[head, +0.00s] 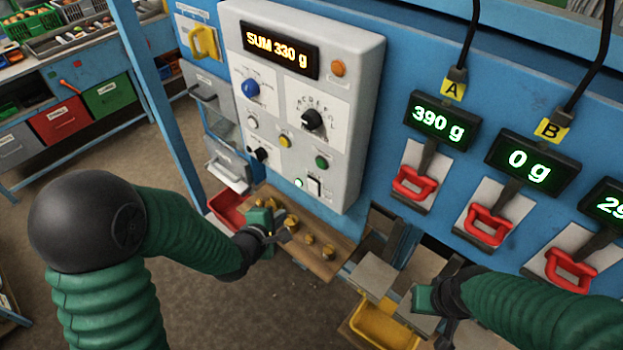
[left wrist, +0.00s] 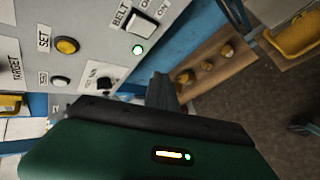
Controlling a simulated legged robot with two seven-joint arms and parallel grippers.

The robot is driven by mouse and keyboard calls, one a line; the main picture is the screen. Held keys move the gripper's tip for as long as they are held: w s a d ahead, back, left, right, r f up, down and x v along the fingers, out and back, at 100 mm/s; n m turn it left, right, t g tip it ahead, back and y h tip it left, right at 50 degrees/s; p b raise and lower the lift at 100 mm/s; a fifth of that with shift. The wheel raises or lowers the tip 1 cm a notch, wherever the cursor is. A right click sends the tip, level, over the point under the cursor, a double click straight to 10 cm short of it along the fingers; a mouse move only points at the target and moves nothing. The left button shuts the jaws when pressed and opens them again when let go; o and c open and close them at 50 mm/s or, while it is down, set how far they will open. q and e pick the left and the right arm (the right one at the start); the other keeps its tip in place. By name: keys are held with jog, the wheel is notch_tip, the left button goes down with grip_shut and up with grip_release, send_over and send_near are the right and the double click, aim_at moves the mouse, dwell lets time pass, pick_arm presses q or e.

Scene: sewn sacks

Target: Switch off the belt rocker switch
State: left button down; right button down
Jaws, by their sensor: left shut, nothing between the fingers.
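The belt rocker switch (head: 315,187) is a white rocker low on the grey control panel (head: 347,120), with a lit lamp (head: 298,183) to its left. In the left wrist view the rocker (left wrist: 142,23) sits at the top beside the label BELT, and its lamp (left wrist: 137,49) glows green. My left gripper (head: 281,236) is shut and empty, below and left of the rocker, apart from it. Its dark fingers (left wrist: 164,92) point toward the wooden board in the wrist view. My right gripper (head: 447,330) is at the lower right; its fingertips are not clear.
A wooden board with brown lumps (head: 308,239) lies below the panel. A yellow tray (head: 385,325) and red handles (head: 414,184) are to the right.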

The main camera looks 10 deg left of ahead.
pick_arm(q)
jog(key=shift+w+d, duration=0.1)
send_near(310, 187)
jog(key=x, duration=0.5)
jog(key=shift+s+a+f, duration=0.25)
jog(key=shift+f, duration=0.1)
jog(key=shift+w, duration=0.1)
dwell(1.7)
jog(key=shift+w+d+r, duration=0.15)
jog(key=shift+w+d, duration=0.05)
jog(key=shift+w+d, duration=0.15)
jog(key=shift+w, duration=0.15)
dwell(0.7)
jog(key=shift+s, duration=0.1)
jog(key=shift+s+a+b, duration=0.35)
jog(key=shift+s+a, duration=0.1)
jog(key=shift+s, duration=0.15)
